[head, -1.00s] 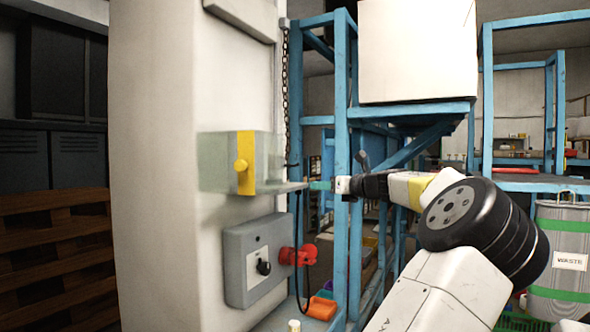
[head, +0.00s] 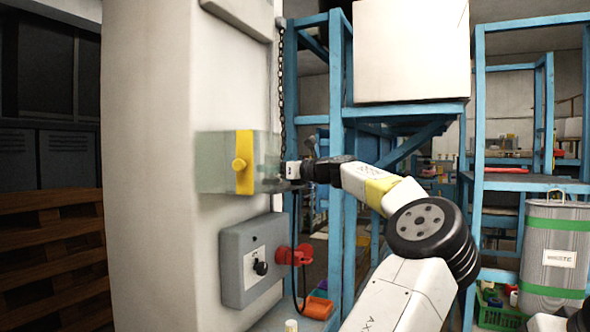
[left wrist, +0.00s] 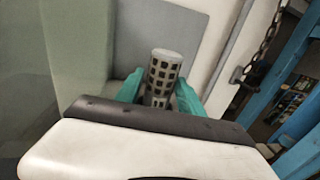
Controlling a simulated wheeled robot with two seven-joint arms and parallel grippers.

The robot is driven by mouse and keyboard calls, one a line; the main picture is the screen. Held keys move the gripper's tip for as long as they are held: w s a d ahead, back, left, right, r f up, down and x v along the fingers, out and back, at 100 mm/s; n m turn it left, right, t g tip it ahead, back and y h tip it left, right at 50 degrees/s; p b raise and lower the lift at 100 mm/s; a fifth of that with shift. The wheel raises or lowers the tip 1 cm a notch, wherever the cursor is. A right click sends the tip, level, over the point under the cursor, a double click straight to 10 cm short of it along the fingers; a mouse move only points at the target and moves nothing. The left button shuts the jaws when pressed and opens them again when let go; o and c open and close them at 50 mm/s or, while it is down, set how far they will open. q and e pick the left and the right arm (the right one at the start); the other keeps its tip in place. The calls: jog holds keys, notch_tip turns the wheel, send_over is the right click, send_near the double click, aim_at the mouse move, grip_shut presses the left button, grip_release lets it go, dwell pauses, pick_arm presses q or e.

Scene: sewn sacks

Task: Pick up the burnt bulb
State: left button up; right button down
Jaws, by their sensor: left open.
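A grey cylinder with a grid of dark square openings, which I take to be the burnt bulb (left wrist: 163,72), shows in the left wrist view. It stands between the teal fingers of my left gripper (left wrist: 160,88). The fingers are open, one on each side of it; whether they touch it I cannot tell. In the head view my left gripper (head: 272,171) reaches from the right into the right side of a translucent box with a yellow strip and knob (head: 215,162). The bulb is not clearly visible there. My right gripper is not in view.
The box is on a white column (head: 150,220). Below it are a grey switch box (head: 236,260) and a red handle (head: 283,256). A chain (head: 282,90) hangs beside the column, close to the gripper. Blue racks (head: 335,220) stand behind; a waste bin (head: 556,225) is at right.

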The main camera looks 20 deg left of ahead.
pick_arm(q)
jog(key=shift+c, duration=0.5)
grip_shut()
jog(key=shift+a+r, duration=0.1)
jog(key=shift+a, duration=0.05)
